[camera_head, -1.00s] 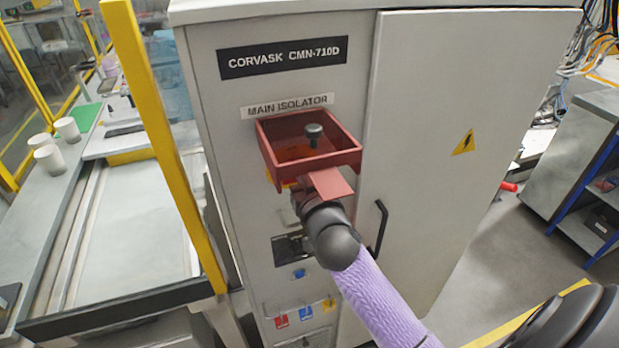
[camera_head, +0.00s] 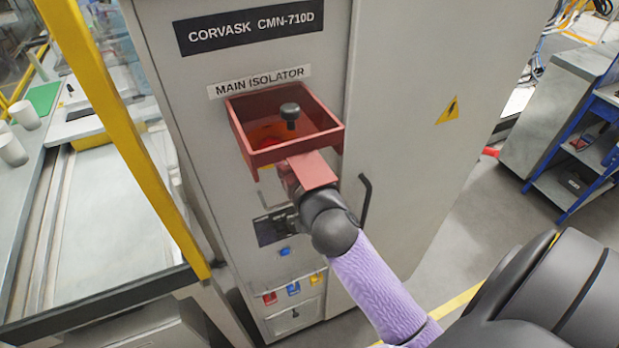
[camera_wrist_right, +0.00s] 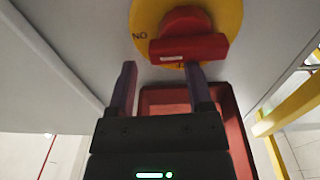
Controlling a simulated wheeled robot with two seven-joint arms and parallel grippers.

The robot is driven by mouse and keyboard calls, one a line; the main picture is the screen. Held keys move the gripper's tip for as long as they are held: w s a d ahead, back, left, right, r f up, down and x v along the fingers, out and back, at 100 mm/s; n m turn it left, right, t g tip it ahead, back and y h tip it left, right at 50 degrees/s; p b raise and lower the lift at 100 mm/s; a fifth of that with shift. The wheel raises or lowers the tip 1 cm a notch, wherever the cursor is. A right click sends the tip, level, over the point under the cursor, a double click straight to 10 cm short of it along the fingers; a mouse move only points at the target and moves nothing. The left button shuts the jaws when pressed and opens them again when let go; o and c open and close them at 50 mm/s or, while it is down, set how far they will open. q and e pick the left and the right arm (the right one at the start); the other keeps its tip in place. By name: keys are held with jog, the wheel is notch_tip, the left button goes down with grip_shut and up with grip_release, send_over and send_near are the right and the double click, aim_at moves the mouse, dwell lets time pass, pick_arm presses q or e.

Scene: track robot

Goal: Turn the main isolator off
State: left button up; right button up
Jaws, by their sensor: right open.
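The main isolator handle (camera_wrist_right: 188,45) is a red bar knob on a yellow disc (camera_wrist_right: 228,15) in the right wrist view. Dark lettering on the disc appears upside down. In the head view a red open-topped guard (camera_head: 240,135) stands out from the cabinet under the MAIN ISOLATOR label (camera_head: 260,82). A little red and orange shows inside it. My right gripper (camera_wrist_right: 160,88) is open and empty, its two fingers pointing towards the handle. The right fingertip appears close to the bar; I cannot tell if they touch. In the head view its fingers are hidden beneath the guard's front flap.
A black-headed pin (camera_head: 290,112) stands up in the guard. The grey cabinet (camera_head: 400,60) has a black door handle (camera_head: 365,198) right of my wrist. A yellow post (camera_head: 125,140) and a workbench (camera_head: 100,210) stand left.

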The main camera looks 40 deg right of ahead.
pick_arm(q)
jog(key=shift+s+a, duration=0.3)
jog(key=shift+a, duration=0.15)
pick_arm(e)
jog(key=a+v, duration=0.1)
jog(key=v, duration=0.8)
jog(key=shift+a+f+y, duration=0.2)
jog(key=shift+f+y, duration=0.1)
jog(key=shift+f, duration=0.05)
pick_arm(q)
jog(key=shift+r, duration=0.15)
pick_arm(e)
jog(key=shift+w, duration=0.1)
pick_arm(q)
jog(key=shift+f, duration=0.4)
pick_arm(e)
jog(key=v, duration=1)
